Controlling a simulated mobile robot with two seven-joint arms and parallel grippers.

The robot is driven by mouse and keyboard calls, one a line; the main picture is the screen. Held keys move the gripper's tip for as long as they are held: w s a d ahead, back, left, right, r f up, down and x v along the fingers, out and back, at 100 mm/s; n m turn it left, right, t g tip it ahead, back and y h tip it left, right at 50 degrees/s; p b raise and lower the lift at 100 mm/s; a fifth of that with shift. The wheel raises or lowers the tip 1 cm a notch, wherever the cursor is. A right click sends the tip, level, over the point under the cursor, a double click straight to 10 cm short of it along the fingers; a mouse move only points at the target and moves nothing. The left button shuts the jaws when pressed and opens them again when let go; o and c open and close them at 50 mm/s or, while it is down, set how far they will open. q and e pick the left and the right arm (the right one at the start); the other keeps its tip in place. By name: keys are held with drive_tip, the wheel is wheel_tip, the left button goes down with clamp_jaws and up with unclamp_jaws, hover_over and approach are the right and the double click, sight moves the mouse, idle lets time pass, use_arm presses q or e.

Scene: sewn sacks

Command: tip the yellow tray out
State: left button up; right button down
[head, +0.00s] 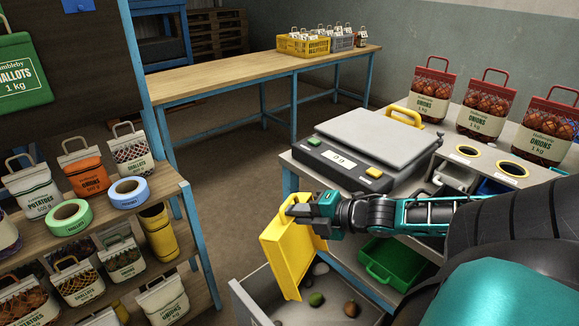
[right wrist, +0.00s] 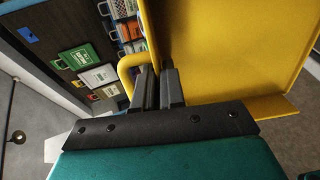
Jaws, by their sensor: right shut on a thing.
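The yellow tray (head: 288,258) hangs steeply tilted, almost on edge, over an open grey bin (head: 247,303) at the bottom of the head view. My right gripper (head: 297,208) is shut on the tray's upper end. In the right wrist view, the gripper's fingers (right wrist: 158,88) close at the tray's edge beside its yellow handle, and the bare inner face of the tray (right wrist: 220,45) shows no contents. Inside the bin lie a green lump (head: 316,299), a brown lump (head: 351,309) and a few paler ones. My left gripper is out of view.
A scale (head: 365,145) reading 0 g stands on the bench to the right, with red onion sacks (head: 429,92) behind it. A green tray (head: 392,263) sits below the bench. A shelf (head: 165,190) with sacks and tape rolls stands left. Bare floor lies between.

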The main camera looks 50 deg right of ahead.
sight(295, 196)
drive_tip(key=shift+w, duration=0.1)
idle(0.4)
drive_tip(key=shift+r+g, duration=0.25)
drive_tip(key=shift+g, duration=0.65)
drive_tip(key=shift+r+g+h, duration=0.2)
drive_tip(key=shift+g+h, duration=0.1)
drive_tip(key=shift+g, duration=0.1)
drive_tip(key=shift+d+r+g, duration=0.1)
drive_tip(key=shift+r+g, duration=0.1)
drive_tip(key=shift+g, duration=0.1)
drive_tip(key=shift+w+r+g+h, duration=0.1)
drive_tip(key=shift+r+g+h, duration=0.45)
drive_tip(key=shift+g, duration=0.65)
wheel_tip(295, 196, up, 2)
drive_tip(key=g+h, duration=0.1)
drive_tip(key=g, duration=0.3)
drive_tip(key=shift+r, duration=0.1)
drive_tip(key=shift+r+g+h, duration=0.25)
drive_tip(key=shift+r+g, duration=0.1)
drive_tip(key=shift+g, duration=0.7)
drive_tip(key=shift+r+g+h, duration=0.2)
drive_tip(key=shift+r+g, duration=0.1)
drive_tip(key=shift+g, duration=0.75)
